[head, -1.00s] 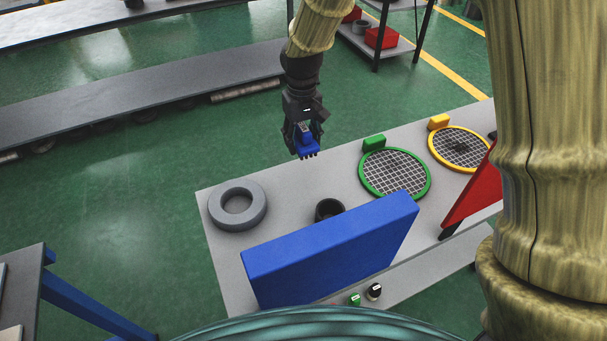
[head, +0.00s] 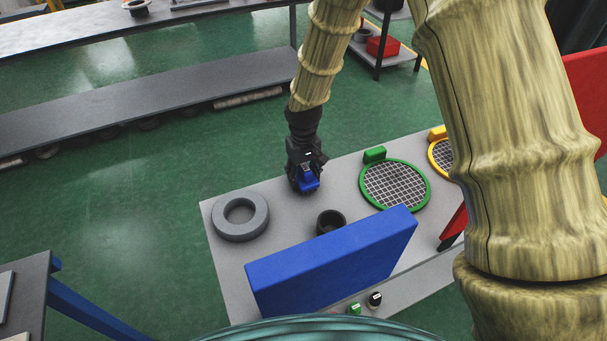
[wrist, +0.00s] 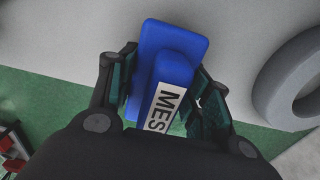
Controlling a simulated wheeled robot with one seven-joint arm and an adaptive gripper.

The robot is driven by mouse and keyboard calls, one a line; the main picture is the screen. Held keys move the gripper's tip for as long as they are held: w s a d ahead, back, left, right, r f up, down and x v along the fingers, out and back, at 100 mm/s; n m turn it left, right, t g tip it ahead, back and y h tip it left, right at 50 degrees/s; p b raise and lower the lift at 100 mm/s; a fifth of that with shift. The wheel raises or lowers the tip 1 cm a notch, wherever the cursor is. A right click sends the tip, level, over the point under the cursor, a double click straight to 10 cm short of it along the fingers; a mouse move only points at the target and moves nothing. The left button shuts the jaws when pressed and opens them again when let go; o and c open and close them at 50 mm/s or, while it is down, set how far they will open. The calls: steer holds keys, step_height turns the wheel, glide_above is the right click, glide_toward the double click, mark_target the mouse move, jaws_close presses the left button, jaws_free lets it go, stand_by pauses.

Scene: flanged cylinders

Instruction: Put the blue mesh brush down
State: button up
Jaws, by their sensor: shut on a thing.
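The blue mesh brush (head: 308,180) is in my gripper (head: 306,172), low over the far edge of the grey table (head: 272,200). In the wrist view the brush (wrist: 172,42) shows its blue body and a white label with dark letters reading "MES". The two fingers of my gripper (wrist: 162,88) close on its sides. The grey tabletop (wrist: 240,30) lies behind the brush. I cannot tell whether the brush touches it.
A grey ring (head: 240,217) lies left of my gripper. A dark cup (head: 330,221) and an upright blue panel (head: 335,265) stand nearer. A green-rimmed mesh disc (head: 394,186) with a green block (head: 375,154) lies to the right. Bare tabletop lies between ring and cup.

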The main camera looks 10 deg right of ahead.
mark_target(303, 165)
steer(key=shift+f, duration=0.3)
steer(key=shift+f, duration=0.1)
steer(key=o, duration=1.3)
steer(key=shift+r+b, duration=1.55)
steer(key=shift+r, duration=4.55)
